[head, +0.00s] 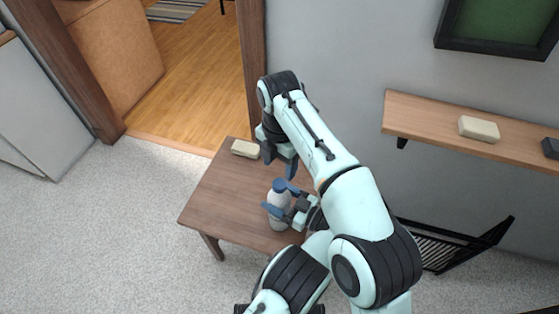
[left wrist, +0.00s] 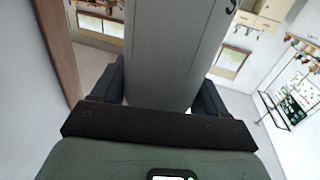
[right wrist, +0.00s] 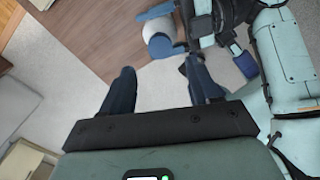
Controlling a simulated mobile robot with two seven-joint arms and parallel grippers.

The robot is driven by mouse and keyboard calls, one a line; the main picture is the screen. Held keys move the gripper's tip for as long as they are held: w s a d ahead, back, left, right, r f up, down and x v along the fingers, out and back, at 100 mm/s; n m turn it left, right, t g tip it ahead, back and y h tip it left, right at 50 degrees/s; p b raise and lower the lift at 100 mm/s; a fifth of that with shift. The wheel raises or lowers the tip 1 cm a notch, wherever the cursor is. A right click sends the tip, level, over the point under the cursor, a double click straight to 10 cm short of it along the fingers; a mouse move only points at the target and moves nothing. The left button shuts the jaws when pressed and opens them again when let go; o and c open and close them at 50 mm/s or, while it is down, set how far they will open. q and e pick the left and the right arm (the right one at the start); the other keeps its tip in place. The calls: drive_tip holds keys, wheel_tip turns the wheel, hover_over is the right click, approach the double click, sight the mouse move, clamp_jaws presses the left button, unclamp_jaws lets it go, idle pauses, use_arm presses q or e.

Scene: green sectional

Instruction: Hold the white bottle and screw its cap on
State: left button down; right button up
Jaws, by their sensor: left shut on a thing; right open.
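The white bottle (head: 279,200) stands upright on the small wooden table, with a blue cap (head: 280,185) on its top. How tightly the cap sits cannot be seen. My left gripper (head: 283,202) is shut on the bottle's body. The bottle (left wrist: 170,50) fills the space between its fingers in the left wrist view. My right gripper (head: 280,160) is open and empty, above the table and behind the cap. In the right wrist view, the cap (right wrist: 160,46) is beyond the open fingertips (right wrist: 161,70), apart from them.
The wooden table (head: 215,205) also holds a cream block (head: 245,148) at its back edge. A wall shelf (head: 430,118) with a pale block (head: 479,128) and a black rack (head: 440,252) are on the right. Carpet is clear to the left.

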sight(279, 184)
wheel_tip(279, 184, down, 8)
drive_tip(key=shift+r, duration=0.1)
idle(0.4)
